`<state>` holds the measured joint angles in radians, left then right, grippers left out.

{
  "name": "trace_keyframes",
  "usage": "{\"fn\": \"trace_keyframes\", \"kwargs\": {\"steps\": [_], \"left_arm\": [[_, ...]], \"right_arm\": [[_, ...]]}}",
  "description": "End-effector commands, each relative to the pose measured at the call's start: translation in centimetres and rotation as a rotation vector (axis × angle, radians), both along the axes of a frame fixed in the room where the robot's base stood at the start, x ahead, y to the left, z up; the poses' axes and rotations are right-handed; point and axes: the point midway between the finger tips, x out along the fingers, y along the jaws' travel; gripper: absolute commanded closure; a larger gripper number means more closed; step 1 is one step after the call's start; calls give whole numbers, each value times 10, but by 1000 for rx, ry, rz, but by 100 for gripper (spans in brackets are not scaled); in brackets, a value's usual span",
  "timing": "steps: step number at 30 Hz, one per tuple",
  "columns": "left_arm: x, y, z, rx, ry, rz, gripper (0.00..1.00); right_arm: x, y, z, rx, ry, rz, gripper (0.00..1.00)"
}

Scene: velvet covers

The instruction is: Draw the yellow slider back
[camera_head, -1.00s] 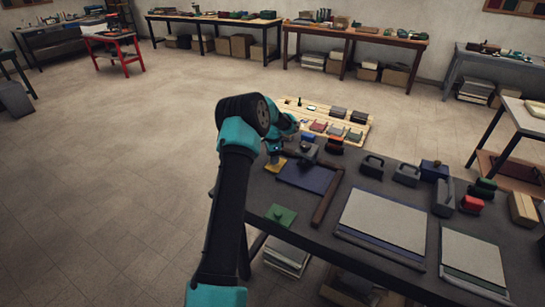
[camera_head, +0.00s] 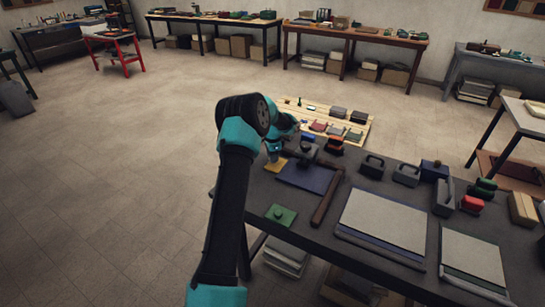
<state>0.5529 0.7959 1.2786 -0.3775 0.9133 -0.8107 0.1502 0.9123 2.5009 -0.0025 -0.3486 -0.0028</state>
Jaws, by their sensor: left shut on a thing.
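The yellow slider (camera_head: 276,166) is a small flat piece on the dark table, at the left end of a blue panel (camera_head: 309,176). My left gripper (camera_head: 275,155) reaches down onto the slider from above and is shut on it. The fingertips are small here and partly hidden by my arm. A dark grey knobbed piece (camera_head: 305,151) stands just right of the gripper. My right gripper is not in view.
A brown bar (camera_head: 328,196) borders the blue panel on the right. A green plate with a knob (camera_head: 281,215) lies nearer. Grey boards (camera_head: 383,222) and several handled blocks (camera_head: 407,173) fill the right side.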

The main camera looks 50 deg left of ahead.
Motion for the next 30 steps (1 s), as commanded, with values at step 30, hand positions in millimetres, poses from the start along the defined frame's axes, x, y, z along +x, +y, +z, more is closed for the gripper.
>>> {"fn": "trace_keyframes", "kwargs": {"steps": [30], "left_arm": [[-39, 118, 1, 4, -2, 1, 100]], "right_arm": [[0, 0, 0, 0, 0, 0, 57]]}}
